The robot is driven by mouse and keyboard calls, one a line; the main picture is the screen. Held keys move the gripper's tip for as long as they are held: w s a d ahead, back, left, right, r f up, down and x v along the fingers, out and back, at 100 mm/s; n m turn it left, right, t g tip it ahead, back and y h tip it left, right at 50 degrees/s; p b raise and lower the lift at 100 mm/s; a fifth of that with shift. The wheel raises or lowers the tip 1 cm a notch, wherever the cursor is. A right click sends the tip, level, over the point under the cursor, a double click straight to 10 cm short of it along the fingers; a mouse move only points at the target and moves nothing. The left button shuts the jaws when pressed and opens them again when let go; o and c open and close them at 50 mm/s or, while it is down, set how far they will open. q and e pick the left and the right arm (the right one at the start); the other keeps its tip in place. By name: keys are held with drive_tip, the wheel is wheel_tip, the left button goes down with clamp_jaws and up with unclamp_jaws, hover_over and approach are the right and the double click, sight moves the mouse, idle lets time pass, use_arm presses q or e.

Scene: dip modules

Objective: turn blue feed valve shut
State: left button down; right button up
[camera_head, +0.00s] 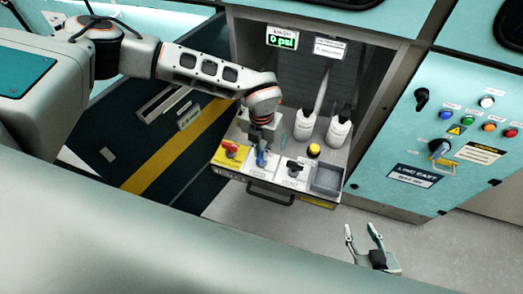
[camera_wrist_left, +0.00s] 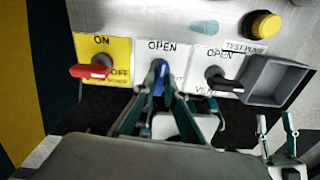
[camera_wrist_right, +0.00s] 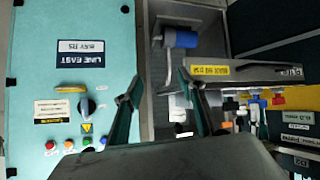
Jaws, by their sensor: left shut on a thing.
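The blue feed valve handle (camera_head: 261,159) is on the front panel, between a red switch and a black valve. In the left wrist view, the blue handle (camera_wrist_left: 159,77) sits just below an OPEN label and runs roughly up and down in the picture. My left gripper (camera_head: 263,146) reaches down from above, its fingers closed around the handle; they partly hide it and the label below. My right gripper (camera_head: 362,236) is open and empty, low in front of the panel. Its spread fingers also show in the right wrist view (camera_wrist_right: 160,90).
The red switch (camera_wrist_left: 92,70) on a yellow plate and the black valve handle (camera_wrist_left: 222,82) flank the blue one closely. A grey bin (camera_wrist_left: 272,80) and yellow button (camera_head: 314,150) are to the right. Two white bottles (camera_head: 339,132) stand behind. A display (camera_head: 282,38) reads 0 psi.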

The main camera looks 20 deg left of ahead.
use_arm(q)
drive_tip(key=shift+m, duration=0.8)
drive_tip(key=shift+m+b, duration=0.45)
drive_tip(key=shift+m, duration=0.45)
drive_tip(key=m+b, duration=0.1)
drive_tip(key=m, duration=0.3)
drive_tip(key=shift+m, duration=0.3)
drive_tip(key=m, duration=0.2)
drive_tip(key=shift+m, duration=0.3)
drive_tip(key=m, duration=0.2)
drive_tip(key=shift+m, duration=0.4)
drive_tip(key=shift+m+b, duration=0.35)
drive_tip(key=shift+m, duration=1.35)
use_arm(e)
drive_tip(key=shift+w+a+f, duration=0.1)
drive_tip(key=shift+f, duration=0.35)
drive_tip(key=shift+w+a+f, duration=0.1)
drive_tip(key=shift+f, duration=0.35)
drive_tip(key=shift+s+f, duration=0.1)
drive_tip(key=shift+f, duration=0.05)
use_arm(q)
drive_tip(key=c, duration=2.1)
unclamp_jaws()
